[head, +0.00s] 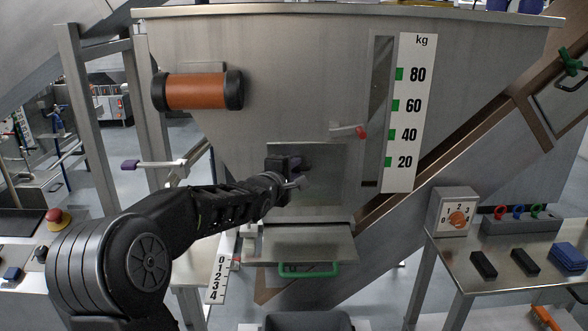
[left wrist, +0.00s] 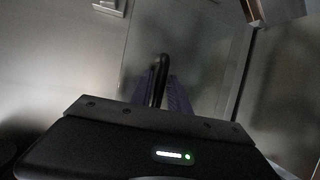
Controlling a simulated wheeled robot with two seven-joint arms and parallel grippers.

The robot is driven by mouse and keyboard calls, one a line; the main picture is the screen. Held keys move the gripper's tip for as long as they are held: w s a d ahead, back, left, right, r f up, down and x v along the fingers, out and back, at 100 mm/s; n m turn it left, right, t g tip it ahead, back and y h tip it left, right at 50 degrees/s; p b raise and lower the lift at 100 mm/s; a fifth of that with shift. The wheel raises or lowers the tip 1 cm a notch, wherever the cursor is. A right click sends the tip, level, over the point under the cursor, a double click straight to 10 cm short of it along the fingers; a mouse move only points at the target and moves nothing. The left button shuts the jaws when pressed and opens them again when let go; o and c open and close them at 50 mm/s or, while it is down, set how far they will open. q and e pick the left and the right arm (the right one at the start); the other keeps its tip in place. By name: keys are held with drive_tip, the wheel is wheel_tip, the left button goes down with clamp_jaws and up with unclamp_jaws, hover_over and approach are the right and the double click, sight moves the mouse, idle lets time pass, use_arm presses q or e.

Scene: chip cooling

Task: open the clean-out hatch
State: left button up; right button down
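The clean-out hatch is a square metal plate (head: 325,195) on the front of the steel hopper (head: 270,90). It looks flush with the hopper wall. A latch with a red tip (head: 350,131) lies roughly level at the plate's upper right. My left gripper (head: 293,178) is in front of the plate and hides part of it. In the left wrist view, its purple fingers (left wrist: 168,95) lie close on both sides of a black bar handle (left wrist: 161,72) on the hatch plate (left wrist: 205,50). They look shut on it. My right gripper is in neither view.
Below the hatch is a metal flap (head: 310,247) with a green handle (head: 335,269), above a dark bin (head: 308,319). An orange roller (head: 197,91) and a purple-tipped lever (head: 145,165) are at left. A side table (head: 500,278) with a dial box (head: 453,212) stands at right.

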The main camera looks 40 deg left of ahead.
use_arm(q)
drive_tip(key=shift+c, duration=0.5)
clamp_jaws()
idle(0.8)
